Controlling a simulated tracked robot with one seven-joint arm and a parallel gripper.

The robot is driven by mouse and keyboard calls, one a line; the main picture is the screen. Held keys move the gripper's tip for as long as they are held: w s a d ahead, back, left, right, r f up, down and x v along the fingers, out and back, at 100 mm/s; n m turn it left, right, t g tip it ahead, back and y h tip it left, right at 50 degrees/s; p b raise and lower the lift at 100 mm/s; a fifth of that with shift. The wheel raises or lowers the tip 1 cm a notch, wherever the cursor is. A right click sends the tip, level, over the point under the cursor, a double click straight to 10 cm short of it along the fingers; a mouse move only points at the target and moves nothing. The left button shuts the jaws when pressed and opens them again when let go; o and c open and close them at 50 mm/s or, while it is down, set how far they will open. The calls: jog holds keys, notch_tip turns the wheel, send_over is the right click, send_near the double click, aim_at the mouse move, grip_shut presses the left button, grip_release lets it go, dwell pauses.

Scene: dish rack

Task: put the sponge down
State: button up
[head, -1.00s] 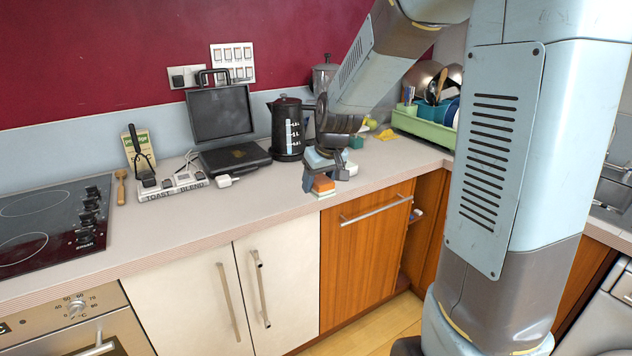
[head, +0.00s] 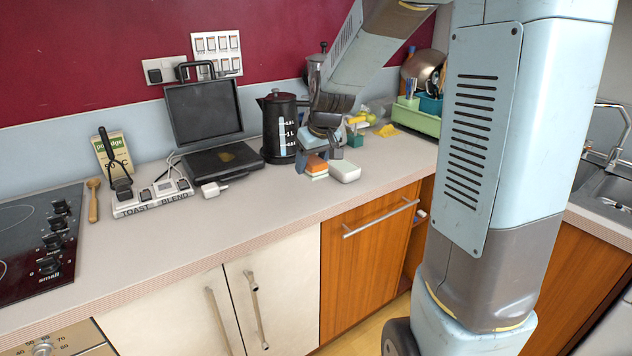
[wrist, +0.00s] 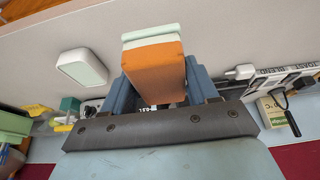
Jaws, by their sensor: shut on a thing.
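The sponge (head: 316,165) is a small block with an orange top and pale layers below. My gripper (head: 313,158) is shut on it, over the counter to the right of the kettle. In the wrist view the sponge (wrist: 155,75) sits between the two dark blue fingers of my gripper (wrist: 163,82), and its pale end points away from the palm. The fingers partly hide its sides. Whether its underside touches the counter I cannot tell.
A white dish (head: 345,172) with a pale green inside lies just right of the sponge. A black kettle (head: 279,128) stands left of my gripper. A green rack (head: 418,119) is at the right. The counter (head: 270,207) in front is clear.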

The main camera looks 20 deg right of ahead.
jog(key=w+d+f, duration=0.2)
jog(key=w+f, duration=0.1)
jog(key=w, duration=0.3)
send_near(315, 187)
jog(key=shift+w+a+f, duration=0.65)
jog(key=shift+w+f, duration=0.05)
jog(key=shift+w+d+f, duration=0.3)
jog(key=shift+w+f, duration=0.25)
jog(key=shift+f, duration=1.65)
jog(key=shift+f, duration=0.1)
jog(key=o, duration=1.4)
